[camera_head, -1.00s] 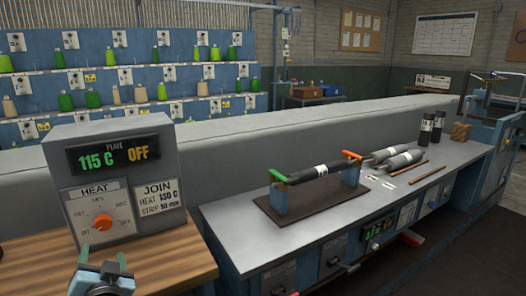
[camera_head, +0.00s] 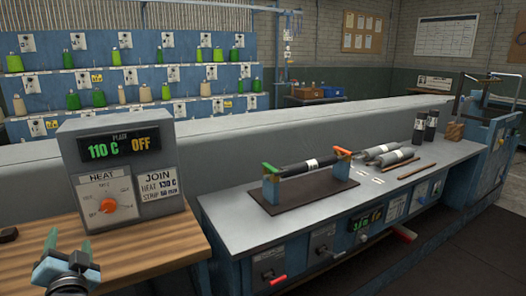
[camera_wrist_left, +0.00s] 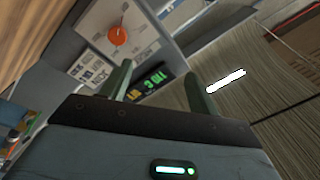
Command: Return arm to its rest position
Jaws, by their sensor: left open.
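My left gripper (camera_head: 68,258) is at the lower left of the head view, in front of the grey heat control box (camera_head: 124,172). It is open, with nothing between its fingers. In the left wrist view its two fingers (camera_wrist_left: 160,85) stand apart, and the control box (camera_wrist_left: 105,35) with its orange knob (camera_wrist_left: 118,36) shows beyond them. The box's display (camera_head: 124,147) reads 110 C and OFF in the head view. My right gripper is not in view.
A wooden top (camera_head: 150,248) lies under the box. Racks of yarn cones (camera_head: 130,75) stand behind.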

